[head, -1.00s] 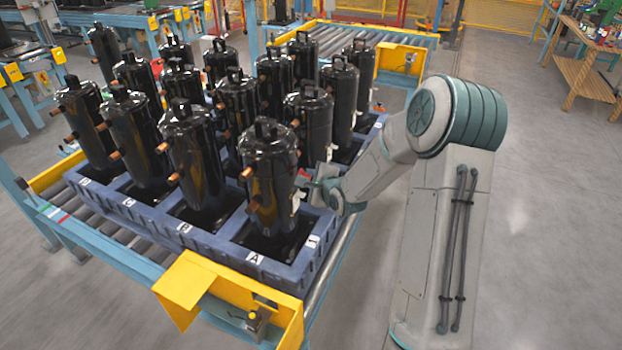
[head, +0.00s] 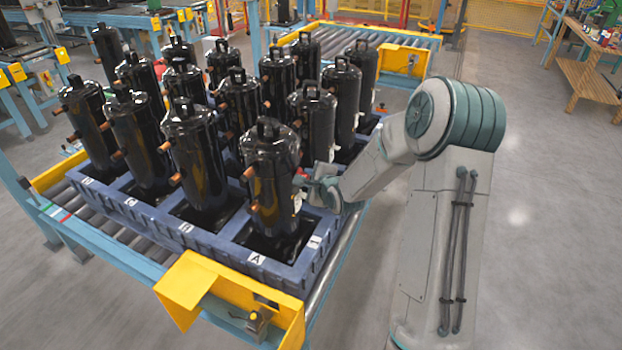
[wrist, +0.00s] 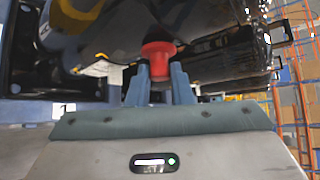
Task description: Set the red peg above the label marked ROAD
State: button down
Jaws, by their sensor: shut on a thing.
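My gripper (wrist: 160,86) is shut on the red peg (wrist: 158,58), whose wide red head shows between the blue-grey fingers in the wrist view. In the head view my gripper (head: 318,190) is at the right side of the front right black compressor (head: 270,165), and a bit of red shows at its tip. A small whitish label (head: 297,203) is on that compressor's side, just left of my gripper. Its text is too small to read, so I cannot tell whether it says ROAD. Whether the peg touches the compressor is unclear.
Several black compressors with copper stubs stand close together in a blue pallet (head: 290,272) with lettered tags on its front. The pallet rests on a roller conveyor with yellow end guards (head: 190,283). Open grey floor (head: 545,200) lies to the right.

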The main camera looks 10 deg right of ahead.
jog(key=shift+w+a, duration=0.1)
jog(key=c, duration=1.2)
grip_release()
jog(key=s+d+r+n+g+h, duration=0.1)
jog(key=s+r+n, duration=0.2)
jog(key=s, duration=0.4)
jog(key=s+d+r+n+g+h, duration=0.2)
jog(key=s+r+n, duration=0.2)
jog(key=s, duration=0.4)
jog(key=s+d+r+n+g+h, duration=0.2)
jog(key=s+r+n, duration=0.1)
jog(key=s, duration=0.5)
jog(key=shift+r+n, duration=0.15)
jog(key=shift+n, duration=0.65)
jog(key=s+a+r+n+g, duration=0.1)
jog(key=s+n, duration=0.2)
jog(key=s, duration=0.1)
jog(key=s+a+r+n+g+y, duration=0.1)
jog(key=s+n, duration=0.1)
jog(key=s, duration=0.3)
jog(key=s+a+r+n+g, duration=0.1)
jog(key=s+r+n+g, duration=0.1)
jog(key=s, duration=0.3)
jog(key=shift+a+n+y, duration=0.25)
jog(key=shift+n+y, duration=0.05)
jog(key=shift+n, duration=0.5)
jog(key=shift+c, duration=0.4)
